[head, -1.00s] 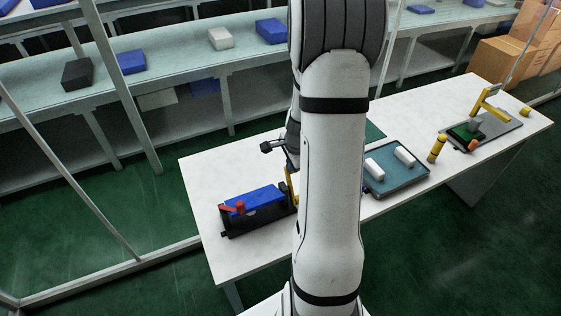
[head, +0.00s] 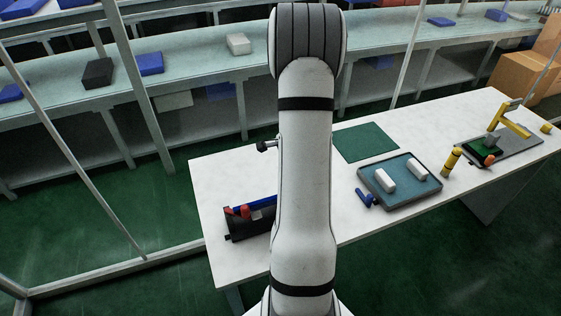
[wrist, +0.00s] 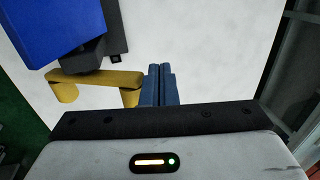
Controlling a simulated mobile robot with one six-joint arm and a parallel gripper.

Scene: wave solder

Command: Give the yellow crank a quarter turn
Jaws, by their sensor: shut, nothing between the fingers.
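In the wrist view the yellow crank (wrist: 98,80) is a flat bar with a rounded stub at each end. It lies beside a grey shaft end of the blue and black fixture (wrist: 58,22). My gripper (wrist: 160,68) has its two blue fingers together with nothing between them. The fingers are just right of the crank's right end; I cannot tell whether they touch it. In the head view the fixture (head: 246,222), with a red knob, is at the table's left, partly behind my arm. The crank and gripper fingers are hidden there.
The white table (head: 225,180) also holds a green mat (head: 366,142), a tray (head: 412,198) with two white blocks, small blue pieces (head: 367,198) and a yellow cylinder (head: 452,162). A yellow-armed fixture (head: 512,122) stands at the far right.

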